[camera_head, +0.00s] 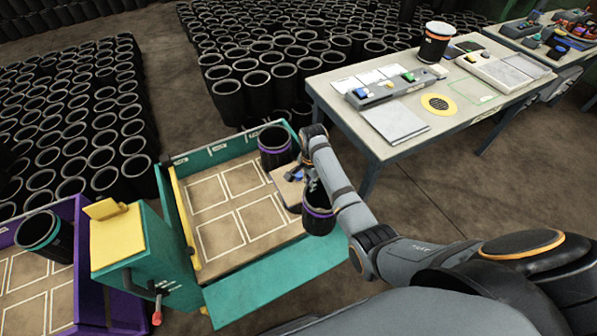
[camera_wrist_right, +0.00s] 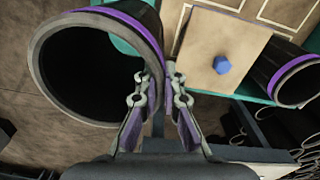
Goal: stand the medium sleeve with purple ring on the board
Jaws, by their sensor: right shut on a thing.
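A black sleeve with a purple ring (camera_head: 318,212) is at my right gripper (camera_head: 306,180), near the right edge of the teal cart. In the right wrist view its wide open mouth (camera_wrist_right: 95,65) faces the camera, and the fingers (camera_wrist_right: 157,88) are shut on its wall. It looks about upright; whether its base touches anything is unclear. A second purple-ringed sleeve (camera_head: 275,146) stands at the cart's back corner and shows in the wrist view (camera_wrist_right: 287,73). The tan board with white squares (camera_head: 210,192) lies in the cart, its left squares bare. My left gripper is not in view.
A small wooden plate with a blue knob (camera_wrist_right: 221,66) lies between the two sleeves. The teal cart's front flap (camera_head: 275,282) is clear. A yellow-topped post (camera_head: 117,237), a purple cart (camera_head: 92,285) and a grey worktable (camera_head: 385,148) stand around it.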

